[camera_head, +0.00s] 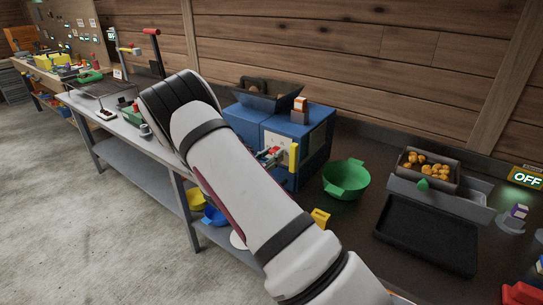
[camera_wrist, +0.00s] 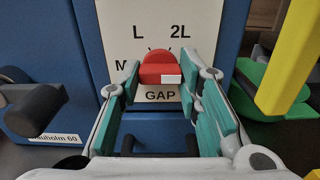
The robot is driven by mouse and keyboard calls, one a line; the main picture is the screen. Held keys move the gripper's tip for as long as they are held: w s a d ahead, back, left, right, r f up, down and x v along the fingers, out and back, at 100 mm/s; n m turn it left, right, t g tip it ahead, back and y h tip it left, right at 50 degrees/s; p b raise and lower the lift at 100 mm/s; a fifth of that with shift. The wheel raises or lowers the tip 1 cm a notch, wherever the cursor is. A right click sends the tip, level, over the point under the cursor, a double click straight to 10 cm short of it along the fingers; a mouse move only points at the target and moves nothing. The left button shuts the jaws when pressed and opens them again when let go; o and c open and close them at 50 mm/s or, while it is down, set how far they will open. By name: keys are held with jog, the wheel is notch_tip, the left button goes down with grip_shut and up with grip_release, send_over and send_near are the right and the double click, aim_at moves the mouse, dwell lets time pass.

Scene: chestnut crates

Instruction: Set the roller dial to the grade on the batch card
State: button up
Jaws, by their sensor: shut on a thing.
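The roller dial (camera_wrist: 157,72) is a red knob with a white mark on its lower right side, on a white plate (camera_wrist: 117,28) lettered M, L, 2L and GAP. The plate is on the front of the blue machine (camera_head: 318,135). My gripper (camera_wrist: 160,84) is shut on the knob, with a teal-padded finger on each side. The finger on the right may hide a further marking on the plate. In the head view my gripper (camera_head: 271,156) is at the machine's front, partly behind my arm. I cannot make out a batch card that can be read.
A yellow bar (camera_wrist: 290,60) stands close on the right of my gripper. A green bowl (camera_head: 346,178) sits right of the machine. A black tray (camera_head: 427,235), a crate of chestnuts (camera_head: 404,162) and an OFF sign (camera_head: 526,178) are further right.

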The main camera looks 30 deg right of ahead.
jog(key=o, duration=1.1)
jog(key=shift+o, duration=0.2)
jog(key=shift+a, duration=0.1)
jog(key=v, duration=1.2)
jog(key=s+d+r+m+g+y, duration=0.1)
jog(key=s+r+m+g+y, duration=0.3)
jog(key=s+r+m, duration=0.4)
jog(key=s+r+m+g+y, duration=0.3)
jog(key=s+r+m+g, duration=0.15)
jog(key=s, duration=0.55)
jog(key=s+a+r+m+t+y, duration=0.3)
jog(key=s+a+m+y, duration=0.1)
jog(key=s+a, duration=0.3)
jog(key=s+a+r+m+t+y, duration=0.3)
jog(key=s+a+r+m+y, duration=0.1)
jog(key=s, duration=0.5)
jog(key=a+m+y, duration=0.1)
jog(key=a+y, duration=0.1)
jog(key=a, duration=0.1)
jog(key=shift+r, duration=0.2)
